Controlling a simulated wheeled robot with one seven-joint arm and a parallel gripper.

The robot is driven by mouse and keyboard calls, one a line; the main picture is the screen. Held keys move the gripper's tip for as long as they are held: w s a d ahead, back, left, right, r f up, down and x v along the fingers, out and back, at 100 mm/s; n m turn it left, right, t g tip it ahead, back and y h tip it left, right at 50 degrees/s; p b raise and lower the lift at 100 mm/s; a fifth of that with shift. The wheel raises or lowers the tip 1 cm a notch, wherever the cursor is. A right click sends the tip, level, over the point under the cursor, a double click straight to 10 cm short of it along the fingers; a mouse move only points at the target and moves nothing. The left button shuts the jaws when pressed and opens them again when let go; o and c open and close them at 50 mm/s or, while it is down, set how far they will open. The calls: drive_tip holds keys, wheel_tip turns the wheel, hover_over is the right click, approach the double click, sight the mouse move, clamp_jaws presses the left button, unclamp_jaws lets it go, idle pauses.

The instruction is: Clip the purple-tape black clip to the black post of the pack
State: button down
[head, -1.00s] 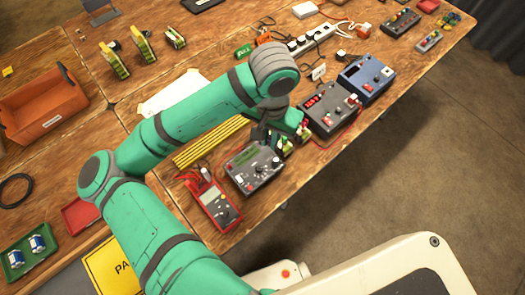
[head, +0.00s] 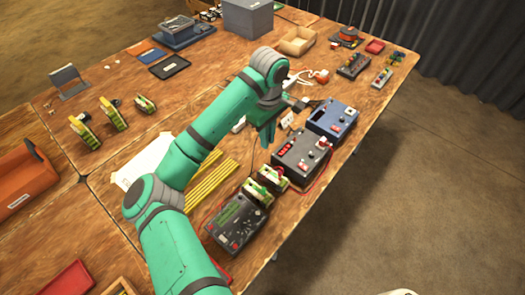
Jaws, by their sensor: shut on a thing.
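My gripper (head: 266,136) hangs from the wrist above the table, behind and left of the dark power supply. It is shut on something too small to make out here. Two small green-and-cream packs (head: 257,192) (head: 273,179) stand side by side between the dark tester and the dark power supply (head: 301,156). My gripper is up and behind them, apart from both. Their posts are too small to tell apart by colour. Red leads run near the right-hand pack. I cannot make out the purple-tape black clip.
A dark tester (head: 238,224) with a green screen stands in front of the packs. A blue unit (head: 333,117) stands beyond the power supply. Yellow strips (head: 210,198) lie left of the packs. The table's right edge is close to the devices.

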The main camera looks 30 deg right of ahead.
wheel_tip(320, 180, down, 7)
drive_tip(key=shift+w+d+r, duration=0.1)
drive_tip(key=shift+r, duration=0.1)
drive_tip(key=shift+f, duration=0.15)
idle(0.4)
drive_tip(key=shift+f, duration=3.3)
drive_tip(key=shift+f, duration=0.3)
drive_tip(key=c, duration=1.7)
unclamp_jaws()
drive_tip(key=shift+o, duration=1.1)
